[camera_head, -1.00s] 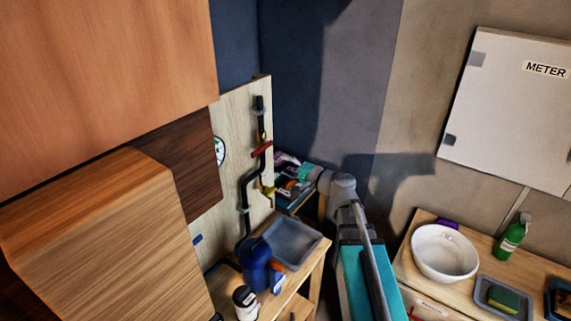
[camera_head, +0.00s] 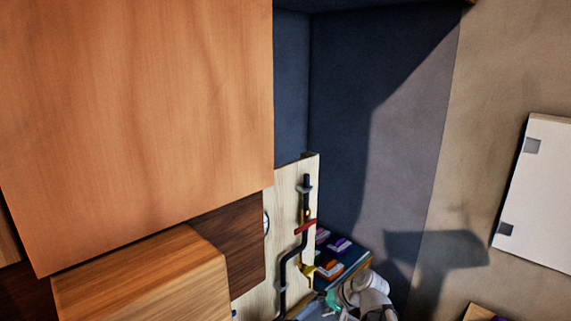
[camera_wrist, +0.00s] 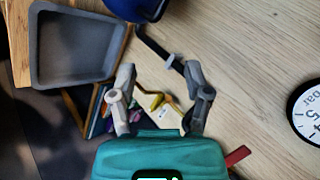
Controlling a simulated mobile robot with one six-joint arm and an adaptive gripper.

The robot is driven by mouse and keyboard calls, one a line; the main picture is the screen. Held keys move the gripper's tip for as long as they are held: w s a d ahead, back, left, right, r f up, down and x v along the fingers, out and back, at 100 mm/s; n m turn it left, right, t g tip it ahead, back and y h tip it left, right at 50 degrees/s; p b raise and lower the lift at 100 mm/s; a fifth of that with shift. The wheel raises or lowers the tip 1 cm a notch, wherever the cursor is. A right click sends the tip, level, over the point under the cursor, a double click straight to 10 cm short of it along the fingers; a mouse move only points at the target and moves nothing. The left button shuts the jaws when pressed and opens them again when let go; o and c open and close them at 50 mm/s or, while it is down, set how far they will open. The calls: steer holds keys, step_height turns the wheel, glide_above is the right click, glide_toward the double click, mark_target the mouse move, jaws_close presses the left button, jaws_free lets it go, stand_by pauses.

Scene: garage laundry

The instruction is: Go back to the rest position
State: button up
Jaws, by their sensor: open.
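My gripper (camera_wrist: 160,95) is open in the wrist view, its two grey fingers spread apart with nothing held between them. A yellow valve handle (camera_wrist: 157,103) shows beyond the gap between the fingers; I cannot tell how far. In the head view my arm (camera_head: 366,292) is at the bottom edge, just right of the pipe panel (camera_head: 287,210), and its fingertips cannot be made out. The panel carries a black pipe with a red handle (camera_head: 305,227) and the yellow handle (camera_head: 309,271) below it.
Wooden cabinets (camera_head: 130,130) fill the left of the head view. A shelf with colourful items (camera_head: 338,245) stands beside the panel. A white meter box (camera_head: 540,195) hangs at right. The wrist view shows a grey tray (camera_wrist: 75,47), a blue jug (camera_wrist: 135,8) and a gauge (camera_wrist: 308,112).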

steer(key=s+d+f+n+g+h, duration=0.2)
steer(key=s+d+f+g+h, duration=0.2)
steer(key=s+d+h, duration=0.3)
steer(key=shift+s+d+f+h, duration=0.15)
steer(key=shift+s+f+h, duration=0.25)
steer(key=shift+s, duration=0.5)
steer(key=shift+f, duration=0.1)
stand_by(1.5)
steer(key=shift+c, duration=0.4)
